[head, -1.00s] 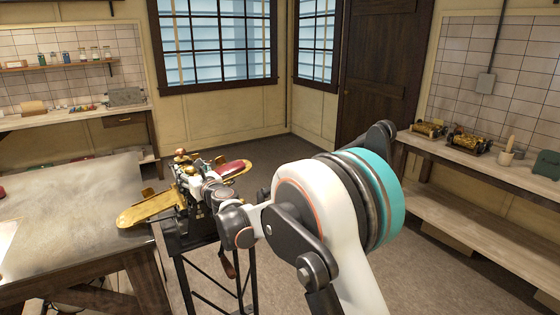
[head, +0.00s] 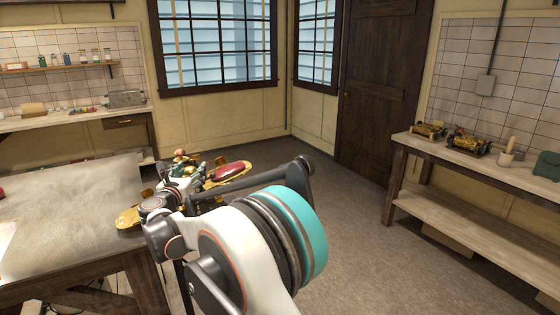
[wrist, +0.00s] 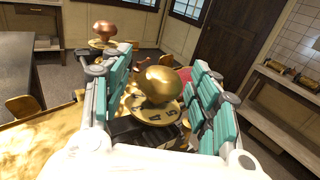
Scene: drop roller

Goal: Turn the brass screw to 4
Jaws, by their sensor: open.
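The brass screw (wrist: 158,82) shows in the wrist view as a rounded brass knob above a flat brass dial (wrist: 150,112). The dial has dark marks, too small to read, so I cannot tell the screw's setting. My gripper (wrist: 163,78) is open, with one teal-padded finger on the left of the knob and one on the right. Gaps show between the knob and both fingers. In the head view the brass machine (head: 222,176) stands beyond my arm, which hides much of it, including the screw.
A second, copper-coloured knob (wrist: 104,26) stands farther back on the machine. A red pad (head: 232,170) lies on its right side. A workbench (head: 60,200) is at the left. Two brass machines stand on the right bench (head: 410,141). Floor between is clear.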

